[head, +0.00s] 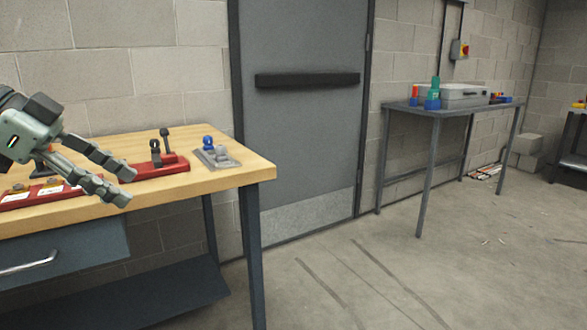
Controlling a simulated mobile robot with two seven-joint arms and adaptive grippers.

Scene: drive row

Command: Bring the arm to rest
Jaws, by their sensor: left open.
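My left gripper (128,185) comes in from the left edge, above the wooden workbench (235,172). Its two fingers are spread apart with nothing between them. The fingertips show in front of a red base with dark upright parts (168,168); I cannot tell the exact height over the bench top. My right gripper is not in view.
A grey block with a blue knob (216,157) stands near the bench's right end. A red tray (22,200) lies at the left. A grey door (300,120) is behind. A metal table (405,106) with a grey case (462,95) stands right. The floor between is mostly clear.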

